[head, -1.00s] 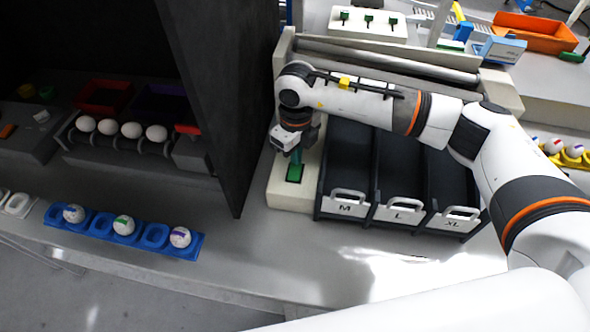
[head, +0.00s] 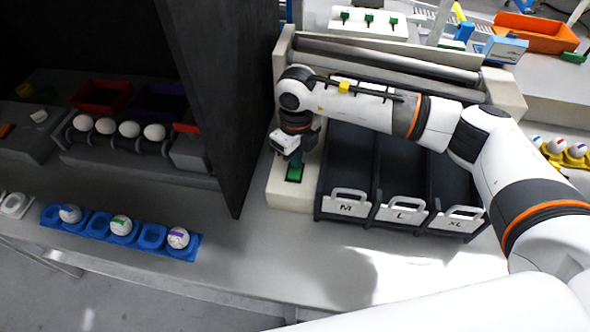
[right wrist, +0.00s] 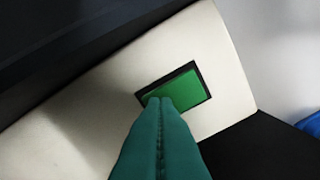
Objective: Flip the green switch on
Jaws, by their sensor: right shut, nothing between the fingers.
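The green switch (head: 294,173) is set in a dark frame on the cream end panel (head: 289,195) of the sorter, left of the bin marked M. In the right wrist view the green switch (right wrist: 180,90) shows as a flat green plate in the cream panel. My right gripper (head: 298,158) hangs over the switch from above. Its teal fingers (right wrist: 160,103) are shut together with nothing between them, and their tips overlap the near edge of the switch. I cannot tell whether they touch it. My left gripper is not in view.
Black bins marked M, L and XL (head: 403,212) stand right of the switch. A tall dark panel (head: 222,100) rises close on the left. A blue egg tray (head: 150,237) holds several eggs on the grey table. The front of the table is clear.

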